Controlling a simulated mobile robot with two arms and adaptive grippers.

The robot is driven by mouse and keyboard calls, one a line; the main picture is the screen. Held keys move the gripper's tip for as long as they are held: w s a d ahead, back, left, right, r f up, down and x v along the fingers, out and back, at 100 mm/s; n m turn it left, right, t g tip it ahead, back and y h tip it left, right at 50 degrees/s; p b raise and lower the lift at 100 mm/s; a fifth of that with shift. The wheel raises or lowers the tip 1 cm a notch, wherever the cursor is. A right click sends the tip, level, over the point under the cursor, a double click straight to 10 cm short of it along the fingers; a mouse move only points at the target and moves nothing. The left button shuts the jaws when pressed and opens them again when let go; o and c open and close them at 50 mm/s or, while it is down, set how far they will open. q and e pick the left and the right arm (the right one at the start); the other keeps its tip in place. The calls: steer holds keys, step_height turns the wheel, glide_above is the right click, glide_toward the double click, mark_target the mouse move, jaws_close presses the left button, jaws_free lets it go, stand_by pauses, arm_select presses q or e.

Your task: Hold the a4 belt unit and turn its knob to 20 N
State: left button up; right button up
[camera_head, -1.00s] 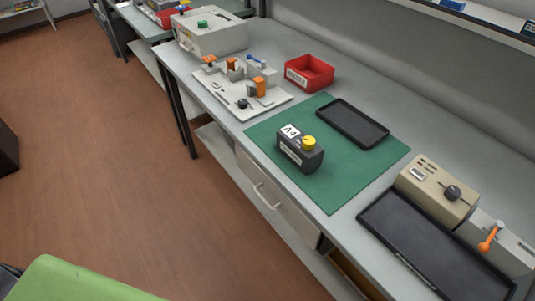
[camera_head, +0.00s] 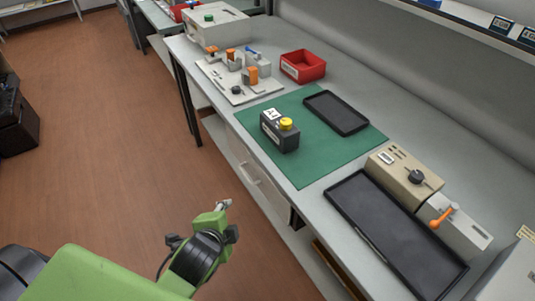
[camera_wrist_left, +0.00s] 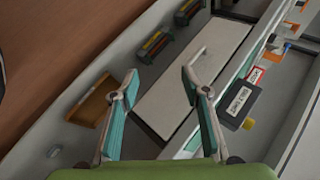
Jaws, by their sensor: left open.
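The A4 belt unit is a dark block (camera_head: 279,137) with a white A4 label on top and a yellow knob (camera_head: 286,124). It stands on the green mat (camera_head: 322,167). In the left wrist view the unit (camera_wrist_left: 241,104) is right of the fingers, with its knob (camera_wrist_left: 249,124) at its lower side. The knob's setting is too small to read. My left gripper (camera_head: 224,205) is in front of the bench, clear of the unit. In the left wrist view its fingers (camera_wrist_left: 159,80) are apart with nothing between them. My right gripper is not seen.
A black tray (camera_head: 336,112) lies on the mat's far side. A red bin (camera_head: 303,66) and a white fixture board (camera_head: 238,92) stand behind and left. A beige device (camera_head: 405,172) and a large black tray (camera_head: 392,236) are at right. The bench's drawer front (camera_head: 258,178) faces my gripper.

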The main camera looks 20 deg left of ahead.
arm_select(q)
steer(key=w+r+m+t, duration=0.5)
steer(key=w+r+m, duration=0.25)
steer(key=m, duration=0.25)
steer(key=m+t+h, duration=0.3)
steer(key=m+t, duration=0.1)
steer(key=m, duration=1)
glide_toward(284, 125)
steer(key=w, duration=0.4)
steer(key=w+b, duration=0.1)
steer(key=w, duration=0.2)
steer(key=w+b, duration=0.1)
steer(key=w, duration=0.3)
steer(key=shift+w+d+f, duration=0.1)
steer(key=shift+w+d, duration=0.25)
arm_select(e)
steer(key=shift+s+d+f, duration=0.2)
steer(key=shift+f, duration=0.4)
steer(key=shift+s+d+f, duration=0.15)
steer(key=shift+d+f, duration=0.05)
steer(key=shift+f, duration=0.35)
arm_select(q)
jaws_close()
jaws_free()
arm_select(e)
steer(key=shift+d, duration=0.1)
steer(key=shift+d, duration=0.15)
